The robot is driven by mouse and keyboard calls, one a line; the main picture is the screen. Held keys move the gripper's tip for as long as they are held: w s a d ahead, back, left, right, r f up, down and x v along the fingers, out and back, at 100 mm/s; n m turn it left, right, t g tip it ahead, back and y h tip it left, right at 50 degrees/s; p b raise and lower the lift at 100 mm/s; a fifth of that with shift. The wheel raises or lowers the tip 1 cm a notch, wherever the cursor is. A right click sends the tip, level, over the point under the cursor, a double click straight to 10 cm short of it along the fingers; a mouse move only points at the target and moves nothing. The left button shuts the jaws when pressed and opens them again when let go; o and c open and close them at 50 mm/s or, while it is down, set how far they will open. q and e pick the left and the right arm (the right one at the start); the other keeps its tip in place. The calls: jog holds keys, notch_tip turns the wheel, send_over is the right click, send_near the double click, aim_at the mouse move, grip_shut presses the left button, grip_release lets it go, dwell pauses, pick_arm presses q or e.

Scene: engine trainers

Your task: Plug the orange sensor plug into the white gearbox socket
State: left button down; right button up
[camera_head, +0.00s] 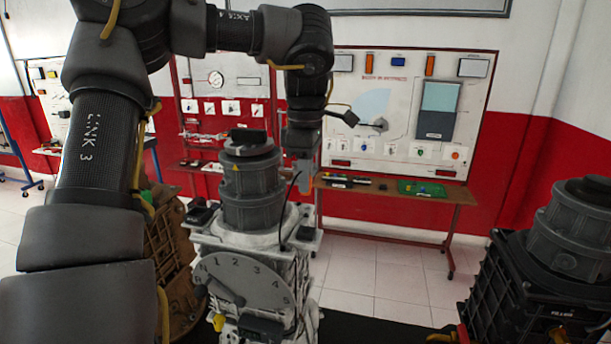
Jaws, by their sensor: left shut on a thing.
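My left arm comes in from the left, arches over the top, and its gripper (303,180) points down at the right of the white gearbox (270,258). The gripper is shut on the orange sensor plug (307,186), of which only a small orange part shows. A thin dark cable curves down beside it, along the gearbox's right side. The gearbox carries a grey cylindrical motor (250,188) and a numbered dial (245,285) on its front. I cannot make out the white socket or whether the plug touches it. My right gripper is out of view.
A brown gearbox (170,245) stands close on the left, partly behind my arm. A black gearbox (535,290) with a grey motor stands at the right. A training board (405,115) and a bench (420,193) are behind. Floor shows between the gearboxes.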

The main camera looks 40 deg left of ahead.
pick_arm(q)
notch_tip(320, 180, down, 2)
jog(key=shift+d+b, duration=0.15)
jog(key=shift+b, duration=0.35)
jog(key=n, duration=0.3)
jog(key=f+n, duration=0.1)
jog(key=n, duration=0.1)
jog(key=shift+w+n+b, duration=0.25)
jog(key=shift+n+b, duration=0.05)
jog(key=shift+b, duration=0.05)
jog(key=n, duration=0.4)
jog(key=shift+f+n, duration=0.1)
jog(key=shift+n, duration=0.3)
jog(key=n, duration=0.3)
jog(key=shift+n, duration=0.3)
jog(key=n, duration=0.3)
jog(key=shift+a, duration=0.25)
jog(key=shift+n, duration=0.3)
